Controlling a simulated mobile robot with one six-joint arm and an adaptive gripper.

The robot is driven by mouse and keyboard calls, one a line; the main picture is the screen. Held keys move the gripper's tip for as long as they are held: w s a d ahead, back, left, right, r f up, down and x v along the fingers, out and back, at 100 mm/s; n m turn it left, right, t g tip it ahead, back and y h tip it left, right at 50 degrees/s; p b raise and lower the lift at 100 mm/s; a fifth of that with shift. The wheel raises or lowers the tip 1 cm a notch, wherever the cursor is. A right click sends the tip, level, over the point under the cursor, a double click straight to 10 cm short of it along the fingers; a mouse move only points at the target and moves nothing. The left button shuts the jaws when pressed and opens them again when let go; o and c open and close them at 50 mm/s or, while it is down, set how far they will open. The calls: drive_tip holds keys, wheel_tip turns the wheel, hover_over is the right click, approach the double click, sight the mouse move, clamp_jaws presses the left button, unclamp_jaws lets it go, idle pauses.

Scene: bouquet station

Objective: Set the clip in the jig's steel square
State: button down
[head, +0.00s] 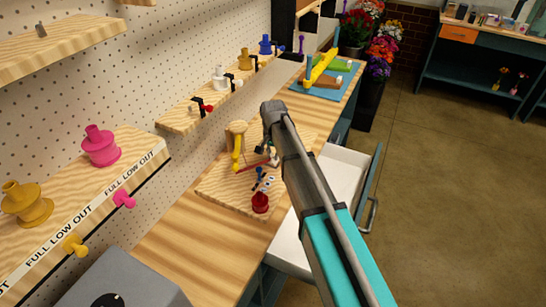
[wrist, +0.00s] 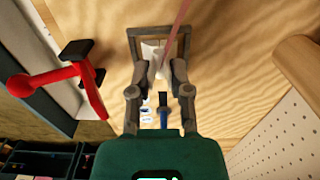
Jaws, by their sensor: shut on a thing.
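The jig is a wooden board (head: 222,192) on the long bench in the head view. Its steel square (wrist: 187,38) is a grey upright-sided outline on the wood in the wrist view. My gripper (wrist: 165,68) points at the square, with its fingertips over the square's near part. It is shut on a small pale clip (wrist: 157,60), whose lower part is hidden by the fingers. A whitish patch shows inside the square beside the clip, and I cannot tell whether the clip touches the wood. In the head view my gripper (head: 268,153) is small and partly hidden by my arm.
A thin reddish rod (wrist: 178,22) passes over the square. A red part (wrist: 35,84) lies left. An open white drawer (head: 345,165) juts out right.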

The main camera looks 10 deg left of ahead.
sight(273, 154)
drive_tip(key=shift+f, duration=0.15)
drive_tip(key=c, duration=0.6)
unclamp_jaws()
drive_tip(key=shift+o, duration=0.2)
drive_tip(key=shift+r, duration=0.3)
wheel_tip(273, 154, up, 12)
drive_tip(key=p, duration=1.2)
drive_tip(key=shift+f, duration=0.1)
drive_tip(key=s+d+n, duration=0.1)
drive_tip(key=s+d, duration=0.9)
drive_tip(key=d, duration=0.4)
drive_tip(key=s+d+n, duration=0.2)
drive_tip(key=s+d, duration=0.8)
drive_tip(key=d, duration=0.4)
drive_tip(key=shift+s+d+n, duration=0.3)
drive_tip(key=shift+d, duration=0.1)
